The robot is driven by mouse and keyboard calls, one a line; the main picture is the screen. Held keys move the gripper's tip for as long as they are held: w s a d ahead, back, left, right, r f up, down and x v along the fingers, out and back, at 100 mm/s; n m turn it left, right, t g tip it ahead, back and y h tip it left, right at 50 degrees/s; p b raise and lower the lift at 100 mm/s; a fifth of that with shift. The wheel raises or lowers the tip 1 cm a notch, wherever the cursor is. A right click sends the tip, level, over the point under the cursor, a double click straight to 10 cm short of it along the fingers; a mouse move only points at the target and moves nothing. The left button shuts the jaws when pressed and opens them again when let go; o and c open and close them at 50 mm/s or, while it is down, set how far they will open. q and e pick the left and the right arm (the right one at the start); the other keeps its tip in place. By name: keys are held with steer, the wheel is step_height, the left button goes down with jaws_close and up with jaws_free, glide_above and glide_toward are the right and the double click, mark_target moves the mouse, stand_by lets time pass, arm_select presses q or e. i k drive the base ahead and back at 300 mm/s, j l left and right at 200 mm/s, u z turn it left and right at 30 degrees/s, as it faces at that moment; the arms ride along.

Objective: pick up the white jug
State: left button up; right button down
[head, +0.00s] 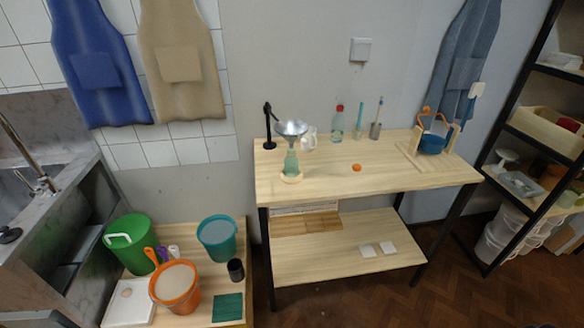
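A small white jug (310,138) stands near the back left of the wooden table (325,182), close to the wall. It is just right of and behind a shiny metal funnel (291,128), which sits on top of a pale green bottle (291,163) and may cover part of the jug. The jug is small in the picture. Neither of my grippers shows in the head view.
A black stand (268,126) is left of the funnel. An orange cap (356,168) lies mid-table. A red-capped bottle (337,124) stands behind; a blue pot (432,144) hangs in a wooden frame at right. The table's front is clear. Buckets (217,238) stand lower left.

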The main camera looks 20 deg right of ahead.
mark_target(311, 134)
steer(key=i+l, duration=0.15)
steer(key=l, duration=0.25)
steer(key=i+l, duration=0.1)
steer(key=l, duration=0.35)
steer(key=i+l+u, duration=0.1)
steer(key=l, duration=0.3)
steer(key=i+l, duration=0.15)
steer(key=l, duration=0.3)
